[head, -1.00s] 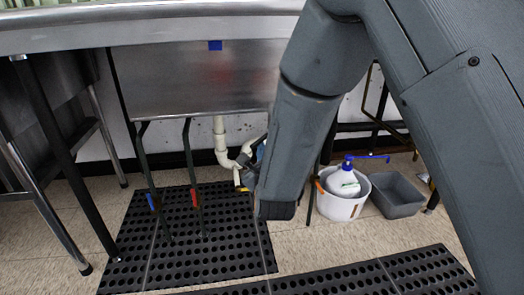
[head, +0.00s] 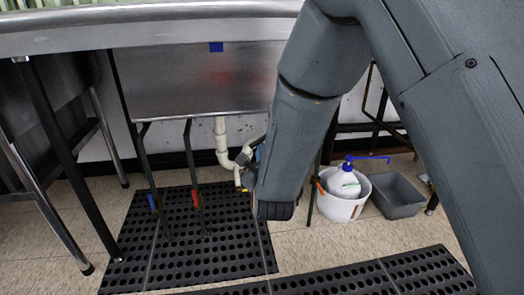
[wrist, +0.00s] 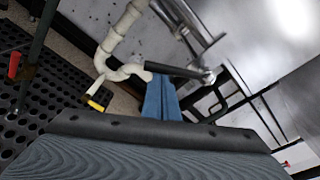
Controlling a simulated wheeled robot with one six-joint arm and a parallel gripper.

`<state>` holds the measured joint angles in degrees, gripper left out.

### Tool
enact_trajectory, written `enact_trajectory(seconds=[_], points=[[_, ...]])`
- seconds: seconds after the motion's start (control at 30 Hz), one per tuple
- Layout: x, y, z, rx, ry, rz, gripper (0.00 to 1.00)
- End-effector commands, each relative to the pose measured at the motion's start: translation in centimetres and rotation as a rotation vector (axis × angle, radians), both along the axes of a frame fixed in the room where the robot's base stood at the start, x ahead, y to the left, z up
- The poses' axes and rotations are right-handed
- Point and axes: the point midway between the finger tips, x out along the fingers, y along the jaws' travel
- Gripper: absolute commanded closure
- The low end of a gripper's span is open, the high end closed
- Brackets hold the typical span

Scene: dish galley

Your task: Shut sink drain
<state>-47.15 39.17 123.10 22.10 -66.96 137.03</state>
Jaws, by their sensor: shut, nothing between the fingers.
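The steel sink (head: 190,85) stands at the back, with a white drain pipe (head: 221,140) coming down from its underside. The pipe also shows in the wrist view (wrist: 113,42), curving into a trap. In the wrist view, a dark drain lever (wrist: 180,70) with a round pale end runs sideways beside the pipe, under the sink. My gripper (wrist: 163,84) shows as narrow blue fingers, shut and empty, at the lever. I cannot tell whether they touch it. In the head view my arm hides most of the gripper and lever.
A yellow-ended pipe part (wrist: 95,104) sits near the trap. Two dark rods with blue (head: 153,202) and red (head: 196,198) marks stand left of it. A white bucket (head: 340,203) and grey tub (head: 398,198) stand right. Black mats (head: 225,255) cover part of the floor.

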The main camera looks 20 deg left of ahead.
Motion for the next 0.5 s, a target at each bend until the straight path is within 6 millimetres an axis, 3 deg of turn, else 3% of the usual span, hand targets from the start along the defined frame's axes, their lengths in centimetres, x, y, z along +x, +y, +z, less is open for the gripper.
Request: enact_trajectory(seconds=[0.5], points=[[-0.8, 1.3, 2.2, -0.001, -0.001, 0.002, 1.00]])
